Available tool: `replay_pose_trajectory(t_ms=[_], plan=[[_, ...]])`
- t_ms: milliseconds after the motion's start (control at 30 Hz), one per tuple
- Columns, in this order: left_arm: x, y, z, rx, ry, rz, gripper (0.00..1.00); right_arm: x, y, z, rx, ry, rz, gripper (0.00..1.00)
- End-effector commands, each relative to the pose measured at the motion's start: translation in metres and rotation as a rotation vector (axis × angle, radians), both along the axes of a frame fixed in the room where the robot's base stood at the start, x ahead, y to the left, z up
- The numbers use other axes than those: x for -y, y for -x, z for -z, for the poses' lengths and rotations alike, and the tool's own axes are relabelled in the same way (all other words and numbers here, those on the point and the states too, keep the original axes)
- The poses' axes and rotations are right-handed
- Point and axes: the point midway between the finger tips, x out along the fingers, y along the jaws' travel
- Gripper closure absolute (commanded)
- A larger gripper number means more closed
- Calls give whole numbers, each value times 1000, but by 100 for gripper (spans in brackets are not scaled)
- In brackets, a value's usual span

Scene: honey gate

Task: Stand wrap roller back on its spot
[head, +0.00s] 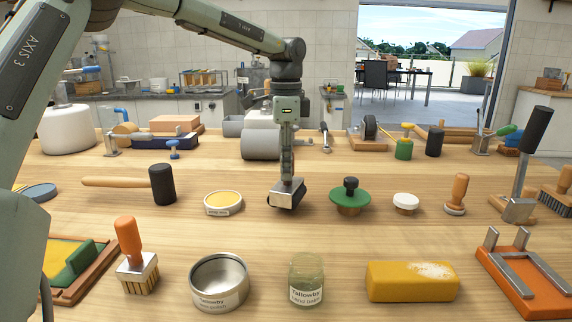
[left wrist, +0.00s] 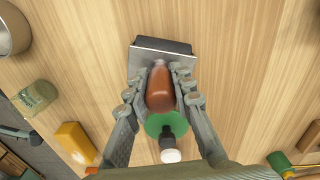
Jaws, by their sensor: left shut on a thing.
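My left gripper (head: 287,172) reaches down over the middle of the workbench (head: 250,240) and is shut on the wrap roller (head: 287,194). The roller has a metal head with a dark underside, pointing down just above or on the wood; I cannot tell if it touches. In the left wrist view, the fingers (left wrist: 160,92) close on both sides of its orange-brown handle (left wrist: 160,88), with the metal and black head (left wrist: 161,52) beyond them. The head view mostly hides the handle behind the fingers. No marked spot for the roller is clear. My right gripper is not in view.
A green disc with a black knob (head: 350,193) stands close right of the roller, a white-lidded piece (head: 405,202) beyond it. A yellow round tin (head: 223,203) and a mallet (head: 161,184) lie left. A jar (head: 306,280) and yellow block (head: 412,282) stand in front.

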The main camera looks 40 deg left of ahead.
Motion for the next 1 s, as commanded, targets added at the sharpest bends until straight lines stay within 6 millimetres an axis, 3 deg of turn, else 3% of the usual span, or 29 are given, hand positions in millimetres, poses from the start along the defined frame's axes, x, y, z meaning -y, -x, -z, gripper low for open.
replay_pose_trajectory(t_ms=[967, 1000], plan=[[0, 0, 17, 0, 0, 0, 100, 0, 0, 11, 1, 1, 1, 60], [0, 0, 17, 0, 0, 0, 73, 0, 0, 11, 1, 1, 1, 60]])
